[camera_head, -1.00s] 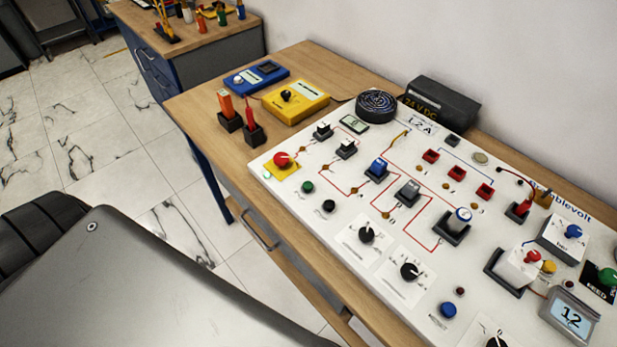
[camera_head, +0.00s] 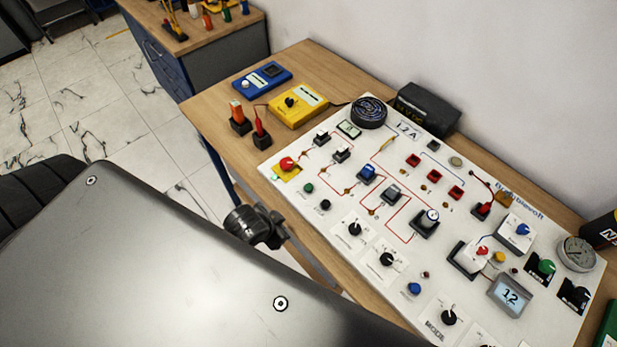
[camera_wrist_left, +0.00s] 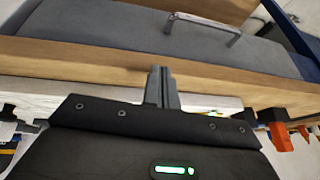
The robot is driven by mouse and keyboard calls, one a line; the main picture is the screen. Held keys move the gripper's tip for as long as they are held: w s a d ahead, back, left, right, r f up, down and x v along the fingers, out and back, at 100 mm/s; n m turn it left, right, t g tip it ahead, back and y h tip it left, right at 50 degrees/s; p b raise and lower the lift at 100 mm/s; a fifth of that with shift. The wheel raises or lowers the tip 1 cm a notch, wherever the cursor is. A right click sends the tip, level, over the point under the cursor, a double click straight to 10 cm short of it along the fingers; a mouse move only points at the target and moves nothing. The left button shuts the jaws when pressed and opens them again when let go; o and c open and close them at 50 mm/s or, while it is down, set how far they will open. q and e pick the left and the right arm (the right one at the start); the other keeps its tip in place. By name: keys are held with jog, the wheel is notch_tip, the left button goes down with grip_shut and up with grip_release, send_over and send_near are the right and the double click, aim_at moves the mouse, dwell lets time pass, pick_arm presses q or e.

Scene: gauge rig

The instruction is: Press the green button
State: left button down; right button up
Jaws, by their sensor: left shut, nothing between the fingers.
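The small round green button (camera_head: 308,188) sits on the white panel (camera_head: 335,228), near its left front edge, in the head view. It is left of a black button (camera_head: 325,204) and below the red mushroom button (camera_head: 288,163). Nothing covers it. A dark end part of my left arm shows beyond my grey body, just off the table's front edge, apart from the button. In the left wrist view my left gripper (camera_wrist_left: 162,86) is shut and empty, its fingers in front of the wooden table edge. I cannot make out the green button there. My right gripper is not in view.
The panel carries several knobs, switches and a display (camera_head: 510,295). A green knob (camera_head: 546,267) sits at its right. Yellow (camera_head: 298,105) and blue (camera_head: 262,80) meters stand behind left, with orange and red probes in black holders. A drawer handle (camera_wrist_left: 203,27) shows in the wrist view.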

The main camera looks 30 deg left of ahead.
pick_arm(q)
jog(key=w+r+m+t+h, duration=0.1)
jog(key=w+r+m, duration=0.1)
jog(key=w+r, duration=0.1)
jog(key=w+d+r+m+t+h, duration=0.1)
jog(key=w+r+m, duration=0.1)
jog(key=w, duration=0.3)
jog(key=w+d+r+m+t+h+p, duration=0.1)
jog(key=w+r+m, duration=0.1)
jog(key=w+r, duration=0.2)
jog(key=shift+m+t, duration=0.4)
notch_tip(320, 180, up, 6)
jog(key=w+a+m+g+h+p, duration=0.1)
jog(key=m+g+h, duration=0.1)
jog(key=m, duration=0.5)
jog(key=shift+w+a+f+h, duration=0.15)
jog(key=shift+w+f+h, duration=0.05)
jog(key=shift+w+h, duration=0.25)
jog(key=shift+f, duration=0.1)
jog(key=b, duration=0.8)
send_over(305, 188)
notch_tip(305, 188, down, 8)
jog(key=shift+a+r, duration=0.1)
jog(key=shift+w+f+b, duration=0.1)
jog(key=shift+f+b, duration=0.2)
jog(key=shift+f, duration=0.1)
jog(key=shift+f, duration=0.1)
jog(key=shift+f, duration=0.35)
